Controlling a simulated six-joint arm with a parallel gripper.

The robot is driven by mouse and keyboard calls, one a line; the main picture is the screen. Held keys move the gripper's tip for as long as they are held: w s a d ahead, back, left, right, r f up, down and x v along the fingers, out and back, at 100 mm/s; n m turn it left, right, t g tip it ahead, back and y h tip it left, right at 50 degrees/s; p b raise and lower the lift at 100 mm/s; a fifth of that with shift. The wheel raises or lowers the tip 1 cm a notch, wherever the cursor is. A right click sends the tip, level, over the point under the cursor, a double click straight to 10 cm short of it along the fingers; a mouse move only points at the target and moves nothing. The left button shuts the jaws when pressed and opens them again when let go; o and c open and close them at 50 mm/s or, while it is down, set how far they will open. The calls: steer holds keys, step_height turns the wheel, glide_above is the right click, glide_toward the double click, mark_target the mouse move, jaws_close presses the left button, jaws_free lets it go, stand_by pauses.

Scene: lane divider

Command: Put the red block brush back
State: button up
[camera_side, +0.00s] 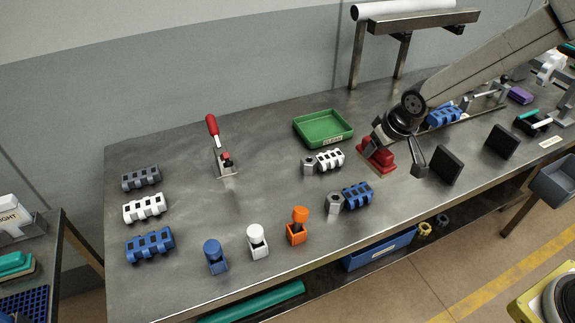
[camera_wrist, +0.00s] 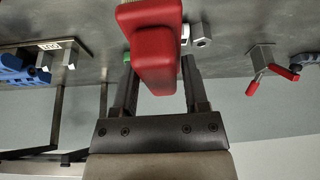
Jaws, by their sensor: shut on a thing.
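The red block brush (camera_side: 375,156) is at the middle right of the bench in the side view, below my gripper (camera_side: 398,145). It has a broad red base and a raised upper part. In the wrist view the red block brush (camera_wrist: 156,52) fills the space between the two fingers of my gripper (camera_wrist: 158,75), which is shut on it. The arm and wrist hide part of its top in the side view. Whether its underside touches the bench I cannot tell.
Two dark upright plates (camera_side: 446,165) (camera_side: 502,141) stand right of my gripper. A green tray (camera_side: 323,127), a white ribbed block (camera_side: 330,158) and a blue ribbed block (camera_side: 357,195) lie left of it. A red-handled clamp (camera_side: 221,150) stands farther left.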

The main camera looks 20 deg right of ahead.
steer(key=shift+a, duration=0.15)
steer(key=s+a+r+n+g+y, duration=0.1)
steer(key=s+a+n+g+y, duration=0.1)
steer(key=a+n, duration=0.5)
steer(key=s+a+r+n+g+y, duration=0.1)
steer(key=s+a+n+g+y, duration=0.1)
steer(key=a+n, duration=0.6)
steer(key=shift+a+n+g, duration=0.2)
steer(key=shift+n+g, duration=0.2)
steer(key=shift+n, duration=1)
steer(key=w+a+f, duration=0.1)
steer(key=w+f, duration=0.2)
steer(key=w, duration=0.1)
steer(key=w+a+f, duration=0.2)
steer(key=w, duration=0.2)
steer(key=w+a+f, duration=0.2)
steer(key=w+f, duration=0.1)
steer(key=w, duration=0.1)
steer(key=shift+f, duration=0.35)
